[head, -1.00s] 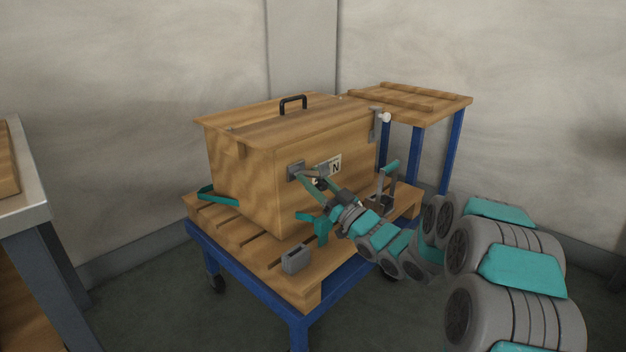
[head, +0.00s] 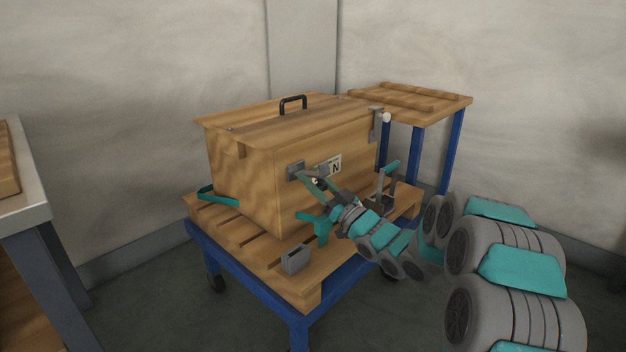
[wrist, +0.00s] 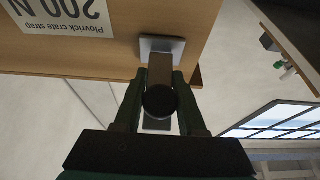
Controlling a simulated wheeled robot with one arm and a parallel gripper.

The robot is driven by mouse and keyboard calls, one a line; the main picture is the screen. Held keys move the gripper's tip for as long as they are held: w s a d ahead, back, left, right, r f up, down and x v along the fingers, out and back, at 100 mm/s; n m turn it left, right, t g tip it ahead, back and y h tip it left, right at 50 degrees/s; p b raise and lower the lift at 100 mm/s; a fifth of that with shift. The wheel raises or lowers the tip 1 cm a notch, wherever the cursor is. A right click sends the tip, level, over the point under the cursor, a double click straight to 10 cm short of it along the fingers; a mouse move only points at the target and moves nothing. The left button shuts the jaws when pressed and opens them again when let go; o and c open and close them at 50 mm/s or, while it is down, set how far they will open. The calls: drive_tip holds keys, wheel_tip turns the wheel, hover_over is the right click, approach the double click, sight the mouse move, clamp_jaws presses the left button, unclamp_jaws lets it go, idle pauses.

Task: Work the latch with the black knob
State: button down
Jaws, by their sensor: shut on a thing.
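The latch sits on the front face of the wooden crate (head: 262,190), with a grey plate (head: 295,170) and a short grey lever. In the wrist view its plate (wrist: 162,47) is at the crate's edge, and the lever with the round black knob (wrist: 160,101) lies between the fingers. My gripper (head: 315,182) is shut on the latch lever near the knob; its green fingers (wrist: 160,85) flank it on both sides. In the head view the fingers and lever partly hide the knob.
A second latch with a white knob (head: 386,118) is at the crate's right corner. A teal-handled clamp (head: 388,175), a teal piece and a grey block (head: 295,258) are on the pallet by the crate. A wooden-topped table (head: 440,100) stands behind.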

sight(326, 189)
drive_tip(key=shift+r, duration=0.1)
idle(0.4)
drive_tip(key=shift+r+g+h+p, duration=0.25)
drive_tip(key=shift+g+h+p, duration=0.05)
drive_tip(key=shift+p, duration=0.35)
drive_tip(key=shift+f, duration=0.1)
drive_tip(key=c, duration=0.5)
unclamp_jaws()
drive_tip(key=shift+v, duration=3.9)
